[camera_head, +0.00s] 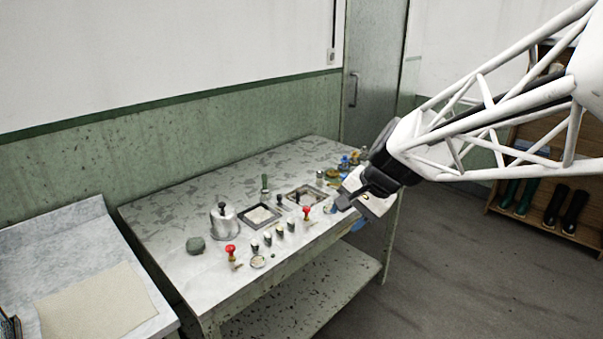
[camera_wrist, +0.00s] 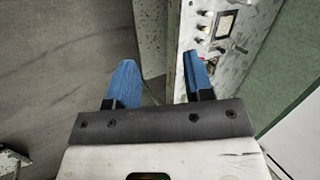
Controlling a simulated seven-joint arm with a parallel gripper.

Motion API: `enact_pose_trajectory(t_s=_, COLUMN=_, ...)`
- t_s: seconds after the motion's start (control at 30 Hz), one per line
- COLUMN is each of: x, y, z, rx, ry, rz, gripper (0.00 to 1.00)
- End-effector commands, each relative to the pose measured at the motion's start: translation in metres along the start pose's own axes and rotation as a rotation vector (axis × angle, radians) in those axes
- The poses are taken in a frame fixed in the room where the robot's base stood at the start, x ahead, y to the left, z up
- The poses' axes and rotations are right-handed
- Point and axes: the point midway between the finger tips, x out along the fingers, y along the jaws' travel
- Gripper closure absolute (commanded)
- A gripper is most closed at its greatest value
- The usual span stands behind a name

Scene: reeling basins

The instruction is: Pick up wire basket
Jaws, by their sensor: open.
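I cannot make out a wire basket for certain in either view. A dark object with coloured bits (camera_head: 9,328) is cut off at the bottom left corner of the head view, too little of it showing to name. My gripper (camera_head: 350,207) is beyond the right front edge of the speckled table (camera_head: 165,212). In the wrist view my gripper (camera_wrist: 161,80) shows two blue fingers spread wide apart with nothing between them.
The table holds a metal pot (camera_head: 224,222), red-topped tools (camera_head: 231,252), dark square frames (camera_head: 261,215) and several small items. A pale counter (camera_head: 60,240) stands at left. A wooden boot rack (camera_head: 545,222) is at right. The floor between is clear.

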Motion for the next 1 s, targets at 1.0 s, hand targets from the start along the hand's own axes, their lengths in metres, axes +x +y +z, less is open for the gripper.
enact_pose_trajectory(t_s=1.0, x=0.165, y=-0.151, z=-0.218, rx=0.847, ry=-0.204, rz=-0.411, gripper=0.52)
